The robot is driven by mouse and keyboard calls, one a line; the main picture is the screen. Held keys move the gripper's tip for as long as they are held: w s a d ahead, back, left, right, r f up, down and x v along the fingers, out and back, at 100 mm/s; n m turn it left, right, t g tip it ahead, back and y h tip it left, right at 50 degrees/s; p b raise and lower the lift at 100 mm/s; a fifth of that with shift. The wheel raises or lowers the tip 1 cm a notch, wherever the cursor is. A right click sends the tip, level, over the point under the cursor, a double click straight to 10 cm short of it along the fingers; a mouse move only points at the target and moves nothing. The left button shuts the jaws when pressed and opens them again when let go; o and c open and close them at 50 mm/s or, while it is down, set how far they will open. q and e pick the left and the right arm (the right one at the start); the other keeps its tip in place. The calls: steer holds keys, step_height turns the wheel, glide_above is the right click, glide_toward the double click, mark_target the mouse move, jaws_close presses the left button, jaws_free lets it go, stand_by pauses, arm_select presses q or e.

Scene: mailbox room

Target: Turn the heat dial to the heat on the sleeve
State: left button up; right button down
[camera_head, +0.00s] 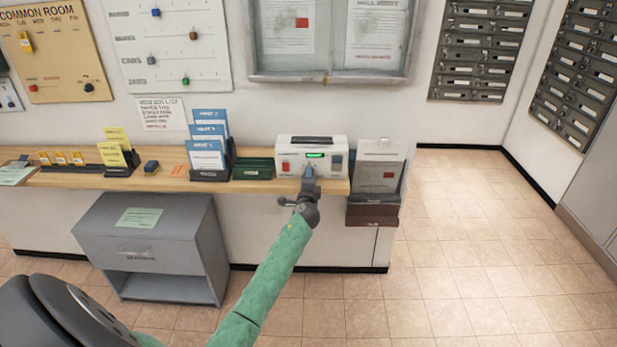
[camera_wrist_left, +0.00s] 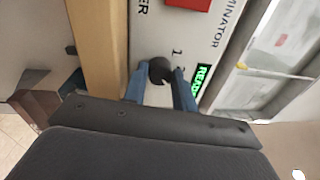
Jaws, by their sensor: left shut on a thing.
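The laminator (camera_head: 297,143) is a white box on the counter, with a red button and a lit green display. In the left wrist view its front panel (camera_wrist_left: 205,45) carries the word "LAMINATOR", the display reads "READY", and a "1" is printed beside the dial. The heat dial (camera_wrist_left: 161,70) is a round black knob. My left gripper (camera_head: 309,172) is at the laminator's front; in the wrist view its blue fingers (camera_wrist_left: 160,76) are shut on the dial, one on each side. Much of the dial's scale is hidden. I cannot identify the sleeve. My right gripper is out of view.
The wooden counter (camera_head: 170,180) runs along the wall. Left of the laminator are a dark green stack (camera_head: 253,169) and a rack of blue cards (camera_head: 207,154). A clear holder with a sheet (camera_head: 378,175) is close on the right. A grey cabinet (camera_head: 150,238) stands below; right-hand floor is clear.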

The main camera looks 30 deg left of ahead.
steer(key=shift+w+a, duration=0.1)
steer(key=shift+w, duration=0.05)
arm_select(q)
steer(key=o, duration=0.8)
steer(key=shift+o, duration=0.8)
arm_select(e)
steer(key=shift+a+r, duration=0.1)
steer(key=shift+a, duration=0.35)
arm_select(q)
steer(key=shift+f, duration=0.1)
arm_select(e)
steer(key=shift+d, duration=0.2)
